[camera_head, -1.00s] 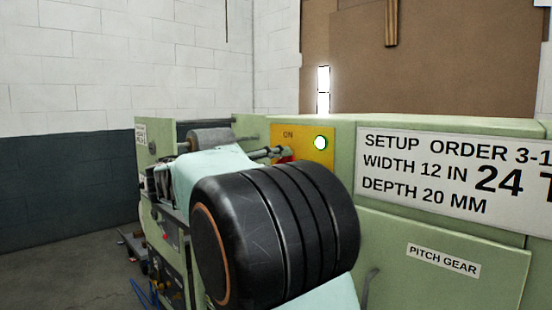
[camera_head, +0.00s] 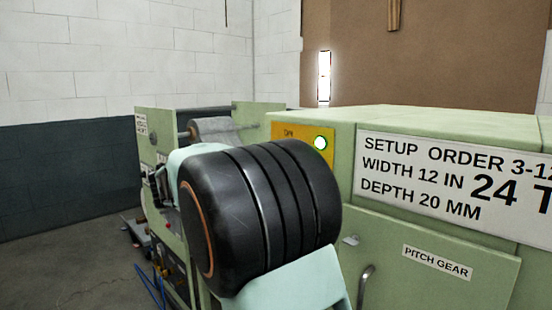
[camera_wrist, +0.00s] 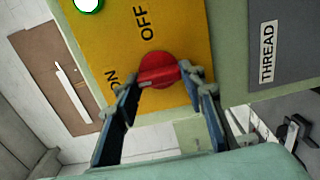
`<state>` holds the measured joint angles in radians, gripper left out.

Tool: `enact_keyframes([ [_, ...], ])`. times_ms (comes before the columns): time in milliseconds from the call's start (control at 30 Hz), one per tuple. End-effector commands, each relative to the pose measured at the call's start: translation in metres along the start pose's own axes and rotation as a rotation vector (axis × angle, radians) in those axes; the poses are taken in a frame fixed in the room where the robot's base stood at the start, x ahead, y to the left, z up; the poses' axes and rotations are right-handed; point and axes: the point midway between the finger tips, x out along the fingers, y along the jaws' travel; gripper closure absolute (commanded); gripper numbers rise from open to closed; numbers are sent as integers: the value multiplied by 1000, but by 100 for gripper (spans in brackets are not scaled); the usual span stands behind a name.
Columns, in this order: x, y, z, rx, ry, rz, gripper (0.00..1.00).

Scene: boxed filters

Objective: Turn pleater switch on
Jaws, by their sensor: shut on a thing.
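The pleater switch is a red knob (camera_wrist: 158,68) on a yellow panel (camera_wrist: 193,35) marked ON and OFF, seen close in the wrist view. One end of its raised grip bar lies toward the ON label and the bar runs across the picture. My gripper (camera_wrist: 162,82) is shut on the knob, one finger at each end of the bar. There my black arm link hides the knob and gripper.
The green machine has a setup order sign (camera_head: 455,178) and a pitch gear cover (camera_head: 437,262) with small handles at its left. A roller (camera_head: 216,130) sits behind my arm. Beside the panel is a grey THREAD plate (camera_wrist: 284,45).

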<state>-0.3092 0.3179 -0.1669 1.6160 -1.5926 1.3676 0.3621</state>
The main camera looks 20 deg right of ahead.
Motion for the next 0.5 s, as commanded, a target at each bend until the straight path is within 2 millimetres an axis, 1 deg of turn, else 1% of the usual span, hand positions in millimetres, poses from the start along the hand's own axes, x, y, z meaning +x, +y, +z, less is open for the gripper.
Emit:
enact_keyframes([
  [467,0,-1,0,-14,-1,-1,87],
  [500,0,-1,0,-14,-1,-1,58],
])
